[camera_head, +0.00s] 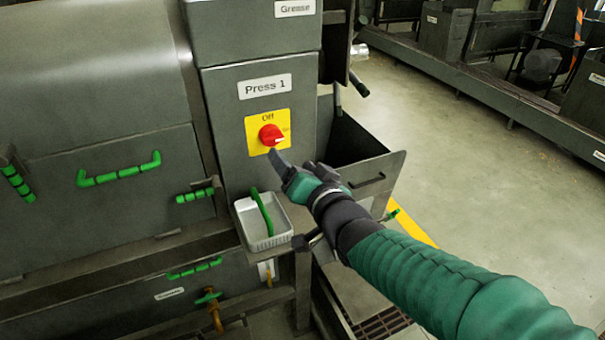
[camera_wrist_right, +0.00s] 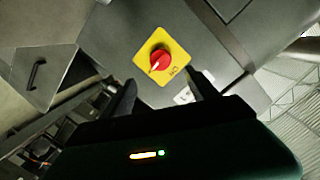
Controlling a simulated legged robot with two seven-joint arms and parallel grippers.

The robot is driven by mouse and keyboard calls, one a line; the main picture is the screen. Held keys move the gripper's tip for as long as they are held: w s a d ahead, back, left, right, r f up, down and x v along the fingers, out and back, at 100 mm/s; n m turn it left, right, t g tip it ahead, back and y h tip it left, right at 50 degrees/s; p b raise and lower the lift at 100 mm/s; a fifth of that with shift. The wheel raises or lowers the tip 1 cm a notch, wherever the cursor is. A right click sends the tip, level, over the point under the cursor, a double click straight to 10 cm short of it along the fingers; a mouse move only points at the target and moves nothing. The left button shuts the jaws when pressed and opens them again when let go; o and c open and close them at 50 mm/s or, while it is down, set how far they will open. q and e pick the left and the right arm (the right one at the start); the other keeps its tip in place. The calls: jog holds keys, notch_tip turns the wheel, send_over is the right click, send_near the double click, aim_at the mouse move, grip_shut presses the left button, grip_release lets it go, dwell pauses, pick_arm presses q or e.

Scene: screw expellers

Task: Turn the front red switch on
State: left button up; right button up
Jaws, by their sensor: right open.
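The red switch (camera_head: 270,135) is a round knob on a yellow plate (camera_head: 254,146) on the front of the grey Press 1 cabinet. The plate reads "Off" above the knob, and a white mark on the knob points right. The switch also shows in the right wrist view (camera_wrist_right: 159,60), ahead of the fingers. My right gripper (camera_head: 284,163) is just below and right of the switch, apart from it. Its two fingers show in the right wrist view (camera_wrist_right: 163,90), spread apart with nothing between them. My left gripper is not in view.
An open grey bin (camera_head: 352,145) stands to the right of the cabinet. Green handles (camera_head: 118,175) stick out from the press at left. Open floor lies to the right.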

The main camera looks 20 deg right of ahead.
jog(key=s+p, duration=0.2)
jog(key=s, duration=0.1)
jog(key=s+p, duration=0.1)
jog(key=shift+s+d+r, duration=0.15)
jog(key=shift+r, duration=0.1)
jog(key=s+f+n+g, duration=0.3)
jog(key=s+f+g, duration=0.4)
jog(key=f, duration=0.6)
jog(key=s+f+n+g, duration=0.3)
jog(key=s+f+g, duration=0.3)
jog(key=f, duration=0.8)
jog(key=shift+s+n+g+h, duration=0.3)
jog(key=shift+s+g, duration=0.1)
jog(key=shift+s, duration=0.7)
